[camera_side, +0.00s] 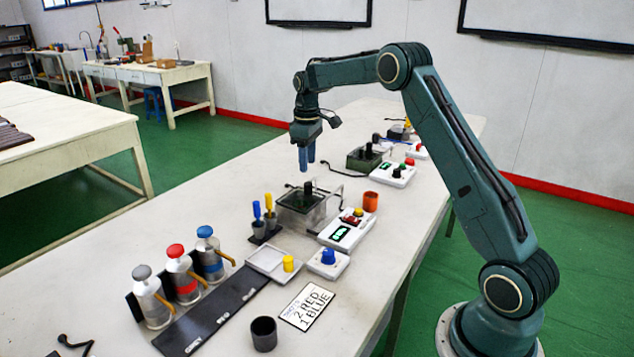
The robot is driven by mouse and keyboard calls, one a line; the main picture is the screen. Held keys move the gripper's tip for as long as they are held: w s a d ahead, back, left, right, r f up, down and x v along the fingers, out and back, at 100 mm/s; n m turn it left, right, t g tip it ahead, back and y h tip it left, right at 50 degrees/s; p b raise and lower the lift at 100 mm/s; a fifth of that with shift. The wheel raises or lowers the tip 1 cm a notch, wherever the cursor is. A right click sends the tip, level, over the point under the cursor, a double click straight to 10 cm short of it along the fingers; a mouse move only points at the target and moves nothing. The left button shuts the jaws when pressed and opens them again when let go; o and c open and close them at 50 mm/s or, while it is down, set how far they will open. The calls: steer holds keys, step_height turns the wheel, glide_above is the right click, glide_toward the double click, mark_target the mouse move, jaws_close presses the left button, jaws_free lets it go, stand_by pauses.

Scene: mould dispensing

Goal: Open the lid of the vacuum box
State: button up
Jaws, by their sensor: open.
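Two boxes with black knobs on top stand on the white table, and I cannot tell for sure which is the vacuum box. The nearer one is a grey, clear-sided box (298,222) with a dark green top, a black knob (308,188) and a clear frame at its right. The farther one is a dark green box (358,163) with a black knob. Both lids look down, though this is hard to tell. My gripper (306,162) is open and empty, blue fingers pointing down, above the nearer box's knob and apart from it.
Control boxes (338,236) (397,181) and an orange cup (370,202) stand right of the boxes. Two syringe-like tools (262,215), a white tray (258,265), several capped bottles (183,275), a dark cup (264,335) and a written card (305,306) are in front.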

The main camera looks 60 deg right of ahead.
mark_target(308, 183)
steer(key=shift+f, duration=4)
steer(key=shift+c, duration=0.4)
jaws_close()
